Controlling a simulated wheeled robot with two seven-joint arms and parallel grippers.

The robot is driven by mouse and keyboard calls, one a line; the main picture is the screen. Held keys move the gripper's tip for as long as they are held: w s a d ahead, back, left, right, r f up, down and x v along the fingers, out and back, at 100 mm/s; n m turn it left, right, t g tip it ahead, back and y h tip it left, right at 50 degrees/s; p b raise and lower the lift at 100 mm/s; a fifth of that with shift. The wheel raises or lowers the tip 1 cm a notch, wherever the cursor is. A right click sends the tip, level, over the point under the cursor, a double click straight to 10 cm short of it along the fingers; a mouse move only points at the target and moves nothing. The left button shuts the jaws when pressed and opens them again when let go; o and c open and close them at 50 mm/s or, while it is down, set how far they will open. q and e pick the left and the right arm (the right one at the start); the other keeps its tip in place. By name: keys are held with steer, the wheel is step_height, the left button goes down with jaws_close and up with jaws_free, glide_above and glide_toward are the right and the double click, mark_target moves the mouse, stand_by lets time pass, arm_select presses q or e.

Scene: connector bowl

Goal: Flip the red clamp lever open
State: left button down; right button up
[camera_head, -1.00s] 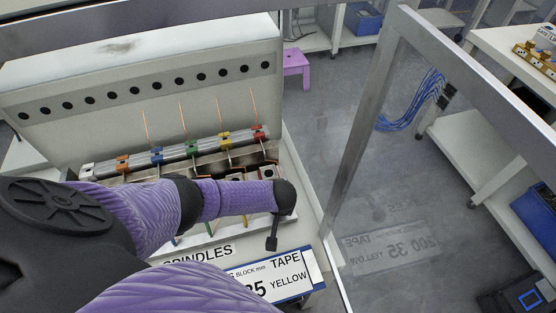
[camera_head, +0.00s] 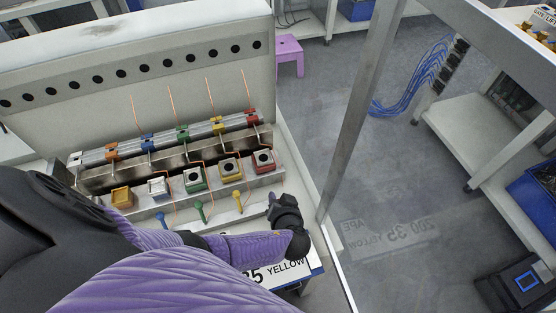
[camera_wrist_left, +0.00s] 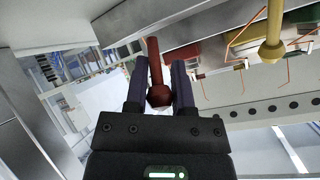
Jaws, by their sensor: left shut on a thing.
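The red clamp lever (camera_wrist_left: 154,54) shows in the left wrist view as a red stem with a thick knob-like end. It lies between the two dark fingers of my left gripper (camera_wrist_left: 158,76), which is shut on it. In the head view my left gripper (camera_head: 284,207) is at the right front of the fixture, below the red clamp block (camera_head: 263,161); the gripper hides the red lever there. My right gripper is not in view.
Yellow (camera_head: 238,201), green (camera_head: 200,212) and blue (camera_head: 161,221) levers stand in a row left of the gripper. Thin copper wires rise behind the clamp blocks. A metal frame post (camera_head: 361,110) stands to the right, with open floor beyond.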

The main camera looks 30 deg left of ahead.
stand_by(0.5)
arm_select(q)
steer(key=shift+c, duration=2.3)
jaws_free()
steer(key=p+v, duration=0.2)
steer(key=v, duration=0.8)
steer(key=shift+p, duration=0.4)
steer(key=shift+f, duration=0.1)
